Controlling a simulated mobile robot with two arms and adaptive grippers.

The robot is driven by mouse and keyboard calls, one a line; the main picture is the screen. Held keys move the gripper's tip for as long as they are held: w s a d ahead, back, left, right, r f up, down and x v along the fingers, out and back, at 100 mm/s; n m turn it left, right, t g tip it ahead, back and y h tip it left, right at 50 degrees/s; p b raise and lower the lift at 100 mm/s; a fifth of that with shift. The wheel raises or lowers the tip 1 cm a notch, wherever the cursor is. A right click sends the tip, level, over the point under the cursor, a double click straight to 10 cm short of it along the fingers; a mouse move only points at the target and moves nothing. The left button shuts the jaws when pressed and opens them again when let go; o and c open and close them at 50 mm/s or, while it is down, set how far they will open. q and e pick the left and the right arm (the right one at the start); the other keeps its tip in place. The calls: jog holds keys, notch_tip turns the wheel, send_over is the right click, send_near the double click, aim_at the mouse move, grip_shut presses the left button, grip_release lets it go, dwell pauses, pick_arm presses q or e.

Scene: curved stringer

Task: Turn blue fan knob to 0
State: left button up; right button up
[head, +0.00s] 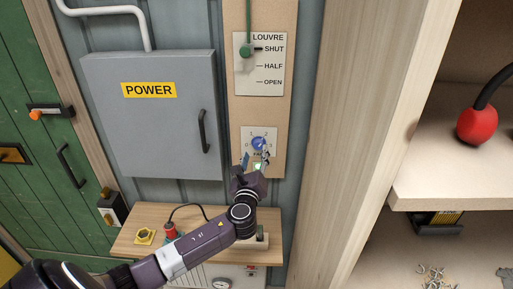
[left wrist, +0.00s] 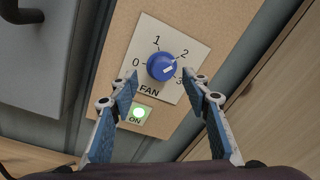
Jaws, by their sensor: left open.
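The blue fan knob (head: 259,144) sits on a white plate marked 0 to 3 on the wooden panel. In the left wrist view the blue knob (left wrist: 161,67) shows a white mark on its right side, toward the 2 and 3 labels; I cannot tell exactly which it points at. The 0 label is to the knob's left. My left gripper (head: 256,159) is open just below the knob in the head view. In the wrist view its blue-padded fingers (left wrist: 159,77) stand apart on either side of the knob, with nothing between them held. My right gripper is not in view.
A lit green ON indicator (left wrist: 139,113) is below the FAN label. A louvre plate (head: 258,78) with a green lever at SHUT is above. A grey POWER box (head: 150,140) stands to the left. A wooden shelf (head: 130,241) is below, and a wooden upright (head: 355,130) is to the right.

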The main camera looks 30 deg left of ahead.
aim_at(258, 147)
pick_arm(q)
jog(key=x, duration=0.3)
jog(key=shift+w+d+r+p, duration=0.1)
jog(key=shift+d+p, duration=0.2)
jog(key=shift+w+a, duration=0.3)
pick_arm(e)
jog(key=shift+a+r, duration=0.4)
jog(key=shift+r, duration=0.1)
pick_arm(q)
jog(key=shift+d, duration=0.1)
jog(key=c, duration=1.2)
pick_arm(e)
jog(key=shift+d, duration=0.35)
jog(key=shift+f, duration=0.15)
